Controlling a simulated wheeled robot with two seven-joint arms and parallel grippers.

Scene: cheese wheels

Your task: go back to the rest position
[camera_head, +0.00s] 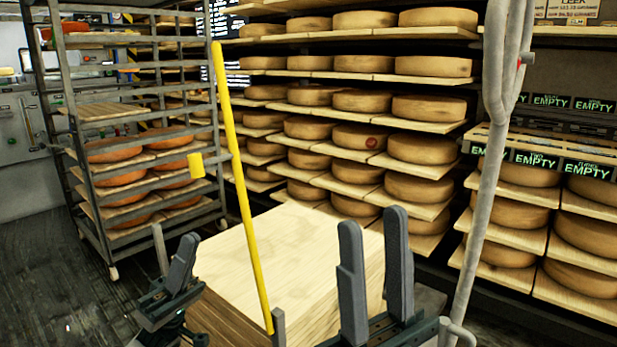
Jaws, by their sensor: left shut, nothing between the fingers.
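My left gripper (178,275) is shut and empty at the lower left, over the dark floor and left of the pale wooden block (285,250). My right gripper (375,240) points up at the lower middle, in front of the block's right part. Its two dark fingers stand apart with nothing seen between them. Neither gripper holds a cheese wheel. The lower parts of both arms are cut off by the picture's bottom edge.
A shelf rack of cheese wheels (422,148) fills the back. A metal trolley (95,190) with orange wheels stands left. A yellow pole (238,170) rises between the grippers; a grey pole (487,180) stands right of my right gripper. Floor (60,280) is clear at left.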

